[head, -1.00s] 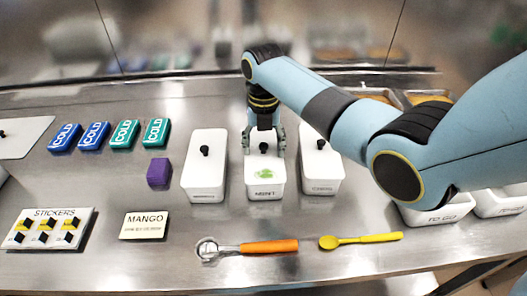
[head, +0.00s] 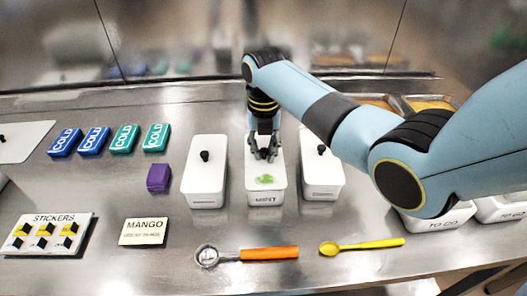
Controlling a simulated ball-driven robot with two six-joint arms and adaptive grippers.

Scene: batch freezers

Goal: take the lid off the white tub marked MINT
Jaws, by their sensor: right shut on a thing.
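The white tub marked MINT (head: 265,199) is the middle one of three white lidded tubs. Its white lid (head: 264,168) has a green patch near the front edge and sits on the tub. My right gripper (head: 265,155) comes down from above over the lid and is shut on the lid's black knob, which its fingers mostly hide. I cannot see any gap between lid and tub. My left gripper is not in view.
White tubs with black knobs stand close on the left (head: 205,172) and right (head: 322,172). In front lie a scoop with an orange handle (head: 268,253) and a yellow spoon (head: 362,244). A purple block (head: 159,178) and a MANGO card (head: 144,232) are further left.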

